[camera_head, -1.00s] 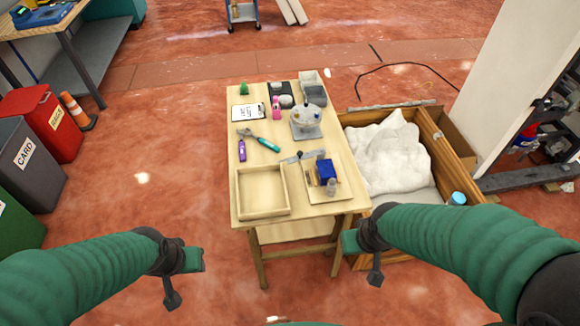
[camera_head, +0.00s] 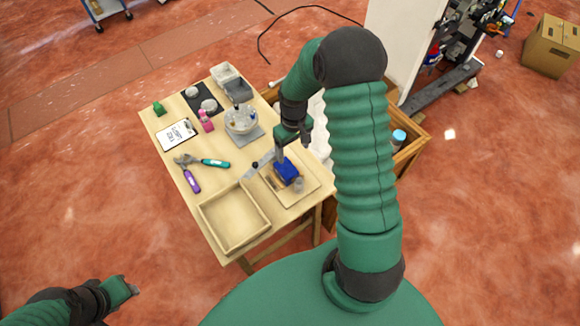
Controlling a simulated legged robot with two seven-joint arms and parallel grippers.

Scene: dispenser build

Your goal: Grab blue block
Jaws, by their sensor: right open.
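The blue block (camera_head: 287,174) is on a light wooden board (camera_head: 308,193) at the right front part of the table. My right gripper (camera_head: 281,154) is open and points down just above and behind the block, partly overlapping it in the picture. I cannot tell whether it touches the block. My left gripper (camera_head: 129,289) is low at the left, well away from the table; its jaws are too small to read.
The wooden table (camera_head: 160,140) holds an empty wooden tray (camera_head: 262,225), pliers (camera_head: 190,172), a clipboard (camera_head: 176,134) and a clear bowl device (camera_head: 241,122). A small grey piece (camera_head: 299,185) stands beside the block. A wooden crate (camera_head: 412,150) stands right of the table.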

